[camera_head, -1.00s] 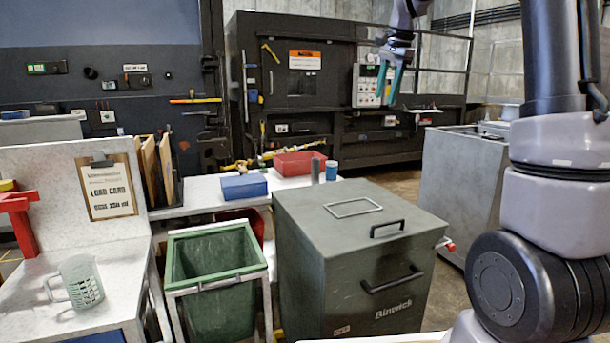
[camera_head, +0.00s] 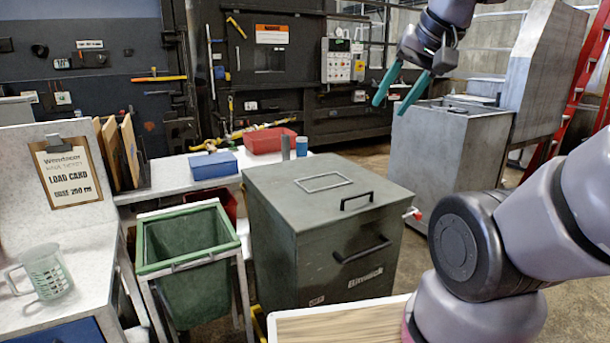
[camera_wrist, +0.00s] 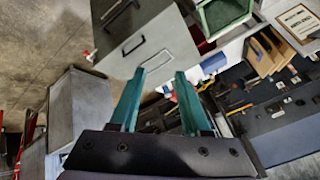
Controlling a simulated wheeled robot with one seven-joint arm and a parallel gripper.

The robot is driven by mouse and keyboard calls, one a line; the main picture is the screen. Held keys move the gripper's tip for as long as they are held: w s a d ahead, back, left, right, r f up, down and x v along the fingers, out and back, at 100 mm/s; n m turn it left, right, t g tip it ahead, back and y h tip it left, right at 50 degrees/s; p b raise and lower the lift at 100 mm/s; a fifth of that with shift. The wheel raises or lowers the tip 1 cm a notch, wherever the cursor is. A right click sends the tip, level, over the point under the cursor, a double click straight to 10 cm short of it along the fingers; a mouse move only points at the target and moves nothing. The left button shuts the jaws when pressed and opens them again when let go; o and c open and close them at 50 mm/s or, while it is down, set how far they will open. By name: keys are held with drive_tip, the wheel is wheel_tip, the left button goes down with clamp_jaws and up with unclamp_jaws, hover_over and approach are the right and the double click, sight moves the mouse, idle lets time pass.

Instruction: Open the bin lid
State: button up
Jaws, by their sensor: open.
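The grey-green bin (camera_head: 310,262) marked "Binswick" stands in the middle of the head view. Its flat lid (camera_head: 280,185) is shut, with a dark handle (camera_head: 357,200) near the right edge of the top. A second dark handle (camera_head: 363,250) is on the front face. My gripper (camera_head: 390,102), with two teal fingers, is open and empty, up in the air behind and above the bin in the head view, apart from it. In the wrist view my gripper (camera_wrist: 158,85) points toward the bin (camera_wrist: 150,50), which shows at the top.
An open green bin (camera_head: 185,245) stands left of the grey-green bin. A white table behind holds a blue box (camera_head: 213,165) and a red tray (camera_head: 268,140). A grey metal cabinet (camera_head: 430,150) stands at right. A wooden-topped surface (camera_head: 340,327) is in front.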

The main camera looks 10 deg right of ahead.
drive_tip(key=w+f+m+g+y, duration=0.1)
drive_tip(key=w+f+m+g, duration=0.1)
drive_tip(key=w, duration=0.6)
drive_tip(key=m+g+h, duration=0.2)
drive_tip(key=m+g, duration=0.1)
drive_tip(key=m, duration=0.5)
hover_over(357, 195)
drive_tip(key=s, duration=0.2)
drive_tip(key=s+d+x, duration=0.1)
drive_tip(key=s+x, duration=0.1)
drive_tip(key=x, duration=0.8)
drive_tip(key=s+d+f+x, duration=0.1)
drive_tip(key=s+x, duration=0.1)
drive_tip(key=x, duration=1.8)
drive_tip(key=shift+d, duration=0.3)
clamp_jaws()
